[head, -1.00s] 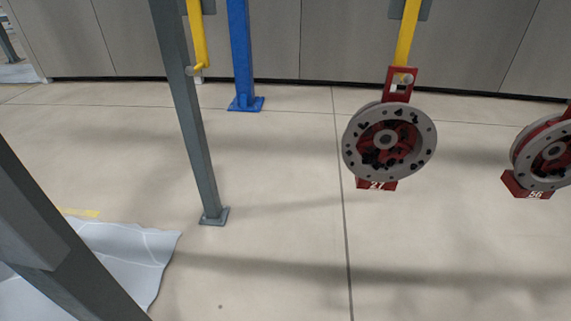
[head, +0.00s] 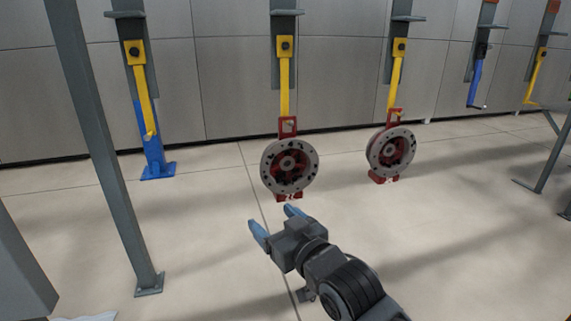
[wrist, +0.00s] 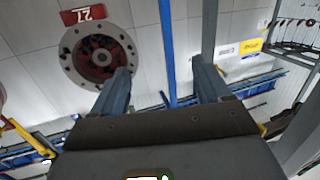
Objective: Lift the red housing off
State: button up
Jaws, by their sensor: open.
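A red housing (head: 289,127) with a grey, holed round flange hangs from a yellow hook (head: 284,82) near the middle of the head view. In the wrist view this housing (wrist: 99,58) is at the upper left, its red plate reading 27 upside down. A second red housing (head: 391,152) hangs from another yellow hook (head: 397,70) to its right. My gripper (head: 275,220) is open and empty, below and in front of the middle housing. In the wrist view my fingers (wrist: 163,78) are spread apart, with the housing beyond the left finger. I see no contact.
An empty yellow hook (head: 146,98) hangs at the left before a blue post (head: 153,150). A grey post (head: 108,160) stands nearer at the left. A blue hook (head: 474,82) and another yellow hook (head: 535,77) hang at the right. The floor below the housings is clear.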

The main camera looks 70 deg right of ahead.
jog(key=w+d+r+m+g+h+p, duration=0.15)
jog(key=d+r+m+h, duration=0.25)
jog(key=d+r, duration=0.95)
jog(key=shift+g+h, duration=0.3)
jog(key=shift+g, duration=0.25)
jog(key=x, duration=0.3)
jog(key=f+p+x, duration=0.1)
jog(key=x, duration=0.2)
jog(key=p+x, duration=0.1)
jog(key=x, duration=0.2)
jog(key=shift+s+d+f, duration=0.2)
jog(key=shift+s+d, duration=0.05)
jog(key=shift+d, duration=0.05)
jog(key=shift+c, duration=0.2)
grip_shut()
jog(key=shift+r, duration=0.2)
